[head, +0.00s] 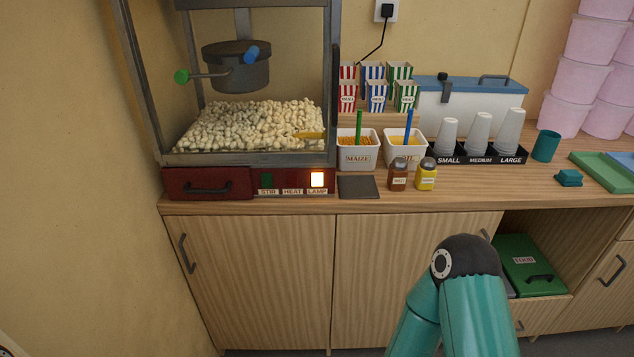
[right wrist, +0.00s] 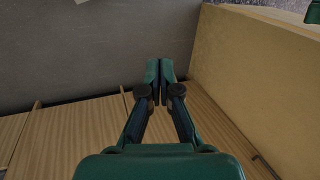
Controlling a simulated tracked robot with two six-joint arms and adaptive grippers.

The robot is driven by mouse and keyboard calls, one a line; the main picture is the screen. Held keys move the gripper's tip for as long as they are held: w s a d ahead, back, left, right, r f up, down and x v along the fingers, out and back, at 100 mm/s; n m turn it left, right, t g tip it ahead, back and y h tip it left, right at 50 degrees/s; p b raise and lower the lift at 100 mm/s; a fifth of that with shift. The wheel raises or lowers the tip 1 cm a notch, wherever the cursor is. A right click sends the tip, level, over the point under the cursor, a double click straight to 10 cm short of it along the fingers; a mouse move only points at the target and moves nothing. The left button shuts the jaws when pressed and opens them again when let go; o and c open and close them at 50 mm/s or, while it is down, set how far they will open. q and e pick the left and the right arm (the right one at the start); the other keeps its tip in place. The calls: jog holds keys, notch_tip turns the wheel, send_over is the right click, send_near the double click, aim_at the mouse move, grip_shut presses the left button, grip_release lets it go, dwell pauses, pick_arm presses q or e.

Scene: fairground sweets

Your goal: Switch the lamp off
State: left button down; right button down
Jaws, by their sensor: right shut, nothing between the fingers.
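The lamp switch (head: 317,179) glows bright on the front panel of the popcorn machine (head: 290,160), above a label reading LAMP. To its left are the dark HEAT switch (head: 292,179) and the green STIR switch (head: 267,180). In the head view my right arm shows at the bottom right, in front of the cabinet, but its gripper is not seen there. In the right wrist view my right gripper (right wrist: 160,82) is shut and empty, with wooden cabinet fronts and grey floor beyond it. No switch shows in that view. My left gripper is not in view.
A dark red drawer (head: 208,184) is left of the switches. A dark mat (head: 358,187), a brown shaker (head: 398,175) and a yellow shaker (head: 427,174) stand to their right on the counter.

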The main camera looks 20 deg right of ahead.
aim_at(318, 177)
jog(key=w+d+r+n+t+h+b, duration=0.15)
jog(key=w+r+n+t+b, duration=0.3)
jog(key=w, duration=0.75)
jog(key=w+d+r+n+t+h+b, duration=0.1)
jog(key=w+r+n+t+h+b, duration=0.25)
jog(key=w, duration=0.85)
jog(key=w+d+r+n+t+h+b, duration=0.1)
jog(key=w+r+n+t, duration=0.1)
jog(key=r, duration=0.6)
jog(key=w+d+r+n+t+h+b, duration=0.1)
jog(key=w+r+n+t+h+b, duration=0.1)
jog(key=r, duration=0.6)
jog(key=w+d+r+n+t+h+b, duration=0.1)
jog(key=w+r+n+t, duration=0.2)
jog(key=r+t, duration=0.3)
notch_tip(318, 177, up, 3)
jog(key=shift+w+r+n, duration=0.1)
jog(key=shift+w+n, duration=0.3)
jog(key=shift+n, duration=0.5)
jog(key=shift+w, duration=0.1)
jog(key=p+x, duration=0.1)
jog(key=x, duration=1.2)
jog(key=shift+w+d, duration=0.15)
jog(key=shift+w, duration=0.2)
